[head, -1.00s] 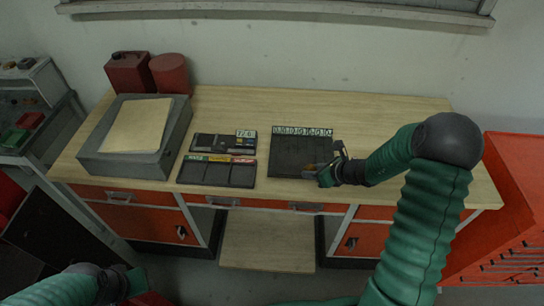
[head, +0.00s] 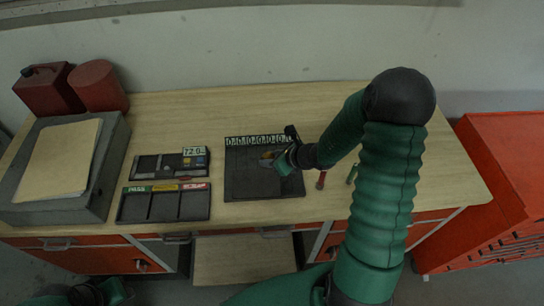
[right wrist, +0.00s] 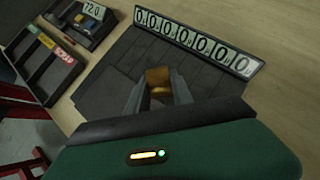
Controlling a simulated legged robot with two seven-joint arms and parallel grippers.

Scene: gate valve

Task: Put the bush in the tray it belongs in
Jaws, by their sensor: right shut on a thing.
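My right gripper (head: 272,158) is over the black board (head: 250,188) with a row of zero labels along its back edge. In the right wrist view, my right gripper (right wrist: 158,98) is shut on a small brass-coloured bush (right wrist: 157,78), partly hidden between the fingers. The bush also shows in the head view (head: 267,156). A black three-compartment tray (head: 165,206), with green PASS, yellow and red SCRAP labels, lies to the left. A gauge box (head: 146,167) reading about 72.0 is behind it. My left gripper (head: 112,292) is at the bottom left, its jaws unclear.
A grey box (head: 105,170) with a paper sheet and two red cans (head: 97,86) stand at the bench's left. A red-handled tool (head: 321,180) and a green one (head: 352,174) lie right of the board. A red cabinet (head: 490,150) is at right.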

